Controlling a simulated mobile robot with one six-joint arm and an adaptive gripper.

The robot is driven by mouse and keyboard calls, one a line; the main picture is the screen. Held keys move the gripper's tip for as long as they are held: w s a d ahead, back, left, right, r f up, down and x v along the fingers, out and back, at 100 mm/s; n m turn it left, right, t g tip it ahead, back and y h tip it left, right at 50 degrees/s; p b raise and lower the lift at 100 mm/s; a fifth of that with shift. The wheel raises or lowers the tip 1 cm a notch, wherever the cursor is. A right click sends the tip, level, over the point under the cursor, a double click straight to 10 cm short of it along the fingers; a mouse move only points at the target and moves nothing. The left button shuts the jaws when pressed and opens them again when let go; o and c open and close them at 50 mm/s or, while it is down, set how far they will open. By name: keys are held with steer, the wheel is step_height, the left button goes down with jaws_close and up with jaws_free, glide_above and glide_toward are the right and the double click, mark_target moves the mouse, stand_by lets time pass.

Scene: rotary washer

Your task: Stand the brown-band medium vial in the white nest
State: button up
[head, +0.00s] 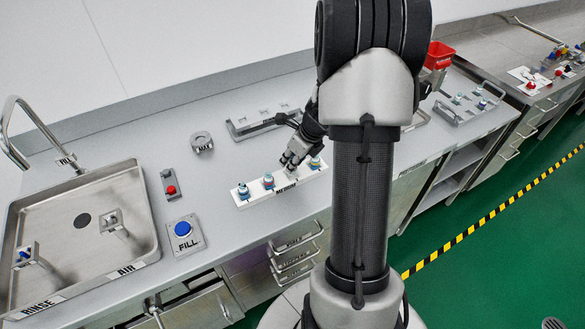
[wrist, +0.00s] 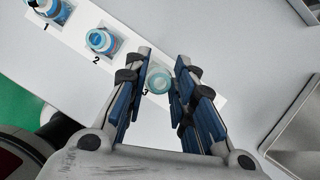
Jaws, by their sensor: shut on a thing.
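A white rack (head: 256,196) labelled MEDIUM lies on the counter. It holds several vials with blue-green caps, among them a left vial (head: 243,190), a second vial (head: 268,181) and a right-end vial (head: 315,163). My gripper (head: 289,162) points down at the rack between the second and right-end vials. In the wrist view, its fingers are shut on a medium vial (wrist: 159,80) with a pale teal cap, at the spot numbered 3. Whether this vial is seated or raised is unclear. Its band is hidden, so I cannot confirm brown. I cannot pick out the white nest with certainty.
A sink (head: 85,240) is at left, beside a blue FILL button (head: 183,228) and a red button (head: 171,190). A grey ring (head: 201,142) and a grey rack (head: 240,128) stand behind. A red bin (head: 440,56) and grey tray (head: 455,115) are right.

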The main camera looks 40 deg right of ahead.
steer(key=shift+f, duration=1)
steer(key=shift+f+b, duration=0.1)
steer(key=shift+b, duration=0.25)
steer(key=o, duration=0.8)
steer(key=shift+r, duration=0.2)
steer(key=p+v, duration=0.5)
steer(key=v, duration=0.7)
steer(key=shift+f+p, duration=0.1)
steer(key=shift+p, duration=0.3)
